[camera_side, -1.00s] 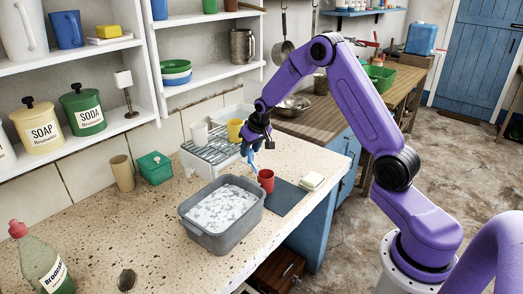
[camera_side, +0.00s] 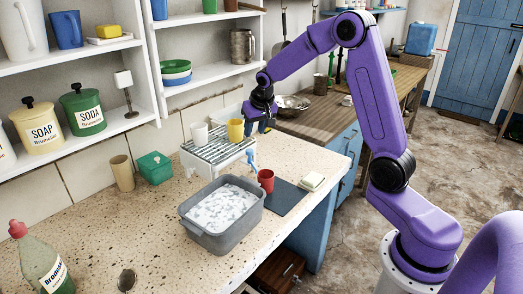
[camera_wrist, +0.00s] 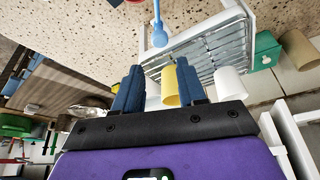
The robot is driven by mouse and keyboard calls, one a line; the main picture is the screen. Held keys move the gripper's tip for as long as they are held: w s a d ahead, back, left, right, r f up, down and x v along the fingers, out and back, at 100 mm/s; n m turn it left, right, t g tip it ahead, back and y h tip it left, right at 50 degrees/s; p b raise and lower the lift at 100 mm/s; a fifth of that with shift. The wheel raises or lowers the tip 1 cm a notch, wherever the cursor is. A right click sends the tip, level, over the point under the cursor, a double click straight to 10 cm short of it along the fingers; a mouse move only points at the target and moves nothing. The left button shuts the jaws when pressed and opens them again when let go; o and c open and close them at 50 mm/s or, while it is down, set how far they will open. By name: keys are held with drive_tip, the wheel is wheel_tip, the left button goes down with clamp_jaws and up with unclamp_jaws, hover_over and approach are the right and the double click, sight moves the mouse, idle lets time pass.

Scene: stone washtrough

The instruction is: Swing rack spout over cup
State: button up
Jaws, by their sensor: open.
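The white drip rack (camera_side: 217,150) stands on the speckled counter, with a blue spout (camera_side: 252,161) at its front right corner. The spout's lower end appears close to the red cup (camera_side: 266,180), at its upper left; I cannot tell whether it is over the rim. The cup stands upright on a dark mat. My gripper (camera_side: 264,124) is open and empty, above and behind the spout, near the yellow cup. In the wrist view my two dark blue fingers (camera_wrist: 160,72) are spread; the spout (camera_wrist: 158,28) shows beyond them, apart from both.
A yellow cup (camera_side: 235,130) and a white cup (camera_side: 199,134) stand on the rack. A grey basin of suds (camera_side: 186,224) is left of the red cup. A dark mat (camera_side: 285,200) and a soap dish (camera_side: 312,181) lie right.

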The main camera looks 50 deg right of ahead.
drive_tip(key=v, duration=0.8)
drive_tip(key=s+a+f+n+g+y, duration=0.1)
drive_tip(key=s+a+f+n+y, duration=0.1)
drive_tip(key=s+a+n, duration=0.5)
drive_tip(key=shift+s+a+g, duration=0.3)
drive_tip(key=shift+s+a, duration=2.5)
drive_tip(key=shift+a, duration=1.05)
drive_tip(key=shift+f, duration=0.1)
drive_tip(key=shift+o, duration=1.3)
drive_tip(key=shift+w+d, duration=0.2)
drive_tip(key=r+m+t, duration=0.1)
drive_tip(key=m+t, duration=0.1)
drive_tip(key=m, duration=0.2)
hover_over(250, 150)
drive_tip(key=s, duration=0.7)
drive_tip(key=shift+h, duration=0.4)
drive_tip(key=x, duration=1.1)
drive_tip(key=a+x, duration=0.1)
drive_tip(key=x, duration=0.5)
